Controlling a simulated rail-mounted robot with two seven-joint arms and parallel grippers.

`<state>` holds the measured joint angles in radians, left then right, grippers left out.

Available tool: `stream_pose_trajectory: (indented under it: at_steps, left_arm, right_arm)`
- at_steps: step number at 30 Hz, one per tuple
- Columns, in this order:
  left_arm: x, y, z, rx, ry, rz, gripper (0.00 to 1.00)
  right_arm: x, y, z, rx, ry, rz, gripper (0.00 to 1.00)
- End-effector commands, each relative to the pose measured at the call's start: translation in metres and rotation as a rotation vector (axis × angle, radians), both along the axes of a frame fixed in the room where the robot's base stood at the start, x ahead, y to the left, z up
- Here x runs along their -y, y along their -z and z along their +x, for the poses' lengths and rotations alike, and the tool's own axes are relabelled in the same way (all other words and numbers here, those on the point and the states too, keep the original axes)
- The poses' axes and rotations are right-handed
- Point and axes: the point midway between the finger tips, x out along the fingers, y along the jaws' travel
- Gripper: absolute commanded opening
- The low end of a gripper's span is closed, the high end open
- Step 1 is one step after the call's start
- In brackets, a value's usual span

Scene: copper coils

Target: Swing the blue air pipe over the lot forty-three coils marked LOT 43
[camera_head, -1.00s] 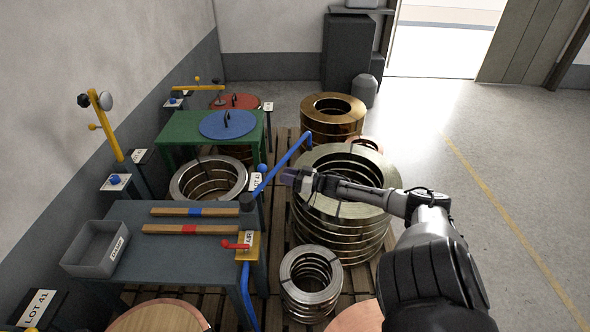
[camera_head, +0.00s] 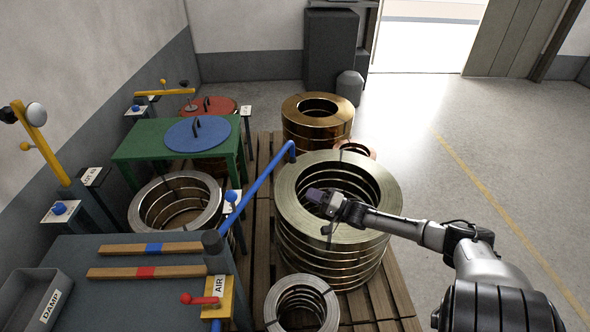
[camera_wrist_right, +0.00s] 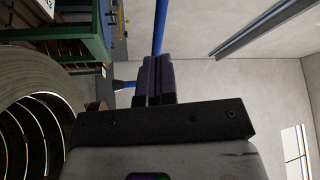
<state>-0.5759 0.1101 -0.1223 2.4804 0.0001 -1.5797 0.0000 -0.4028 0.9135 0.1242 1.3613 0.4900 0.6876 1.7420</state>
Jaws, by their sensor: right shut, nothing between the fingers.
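The blue air pipe (camera_head: 254,187) runs from a dark pivot (camera_head: 212,241) on the bench to a bent end beside the far left rim of the large pale coil stack (camera_head: 290,192). My right gripper (camera_head: 318,195) is shut and empty, above that stack's opening and apart from the pipe to its right. In the right wrist view, the shut fingers (camera_wrist_right: 158,78) point toward a blue length that looks like the pipe (camera_wrist_right: 160,32). A lot sign (camera_head: 95,177) stands at the left and another (camera_head: 245,112) farther back; I cannot read their numbers surely. My left gripper is out of view.
A silvery coil stack (camera_head: 143,219) lies left of the pipe, and a smaller one (camera_head: 284,298) is in front. A green table (camera_head: 130,150) with a blue lid (camera_head: 180,136) and a brassy coil stack (camera_head: 300,128) stand behind. A red-handled AIR valve (camera_head: 204,300) is on the bench.

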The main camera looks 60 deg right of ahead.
Motion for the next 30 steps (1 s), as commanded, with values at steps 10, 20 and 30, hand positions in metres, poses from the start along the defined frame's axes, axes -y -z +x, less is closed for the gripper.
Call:
stream_pose_trajectory:
  at_steps: [10, 20, 30]
  left_arm:
    - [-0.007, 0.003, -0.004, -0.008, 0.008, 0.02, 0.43]
    - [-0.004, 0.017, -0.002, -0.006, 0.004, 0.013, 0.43]
    - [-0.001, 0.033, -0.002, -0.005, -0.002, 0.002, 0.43]
  right_arm:
    - [0.001, -0.002, 0.002, -0.008, -0.053, 0.289, 0.0]
    - [-0.002, -0.009, 0.046, -0.004, -0.057, 0.301, 0.0]
    - [-0.004, -0.021, 0.102, -0.006, -0.055, 0.298, 0.0]
